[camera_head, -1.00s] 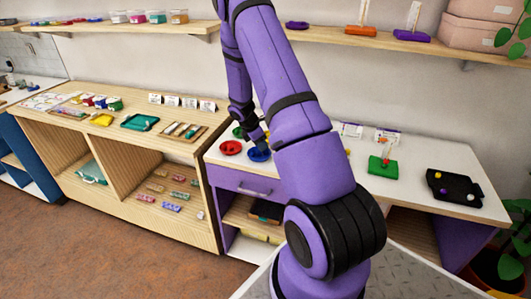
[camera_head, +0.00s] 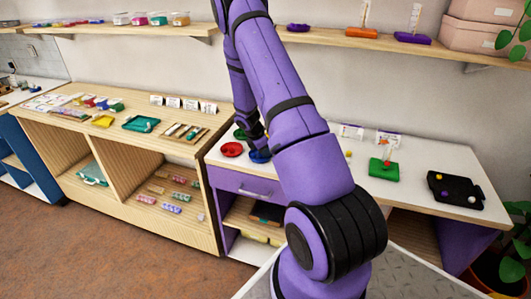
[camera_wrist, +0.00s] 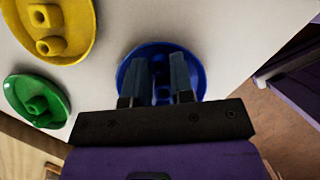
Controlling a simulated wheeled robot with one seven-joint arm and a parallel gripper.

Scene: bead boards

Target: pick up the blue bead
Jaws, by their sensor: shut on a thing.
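The blue dish (camera_wrist: 198,72) lies on the white table top in the wrist view; it also shows in the head view (camera_head: 259,157), partly behind my arm. My gripper (camera_wrist: 162,66) points down into this dish, with one finger on each side of a blue bead (camera_wrist: 162,92). The fingers are shut on the blue bead, low in the dish. Whether the bead is off the dish floor I cannot tell. In the head view my arm hides the fingertips and the bead.
A yellow dish (camera_wrist: 78,42) and a green dish (camera_wrist: 58,88), each with beads, lie left of the blue one. A red dish (camera_head: 231,149) is close by. Further right stand a green peg board (camera_head: 384,171) and a black tray (camera_head: 455,192) with several beads.

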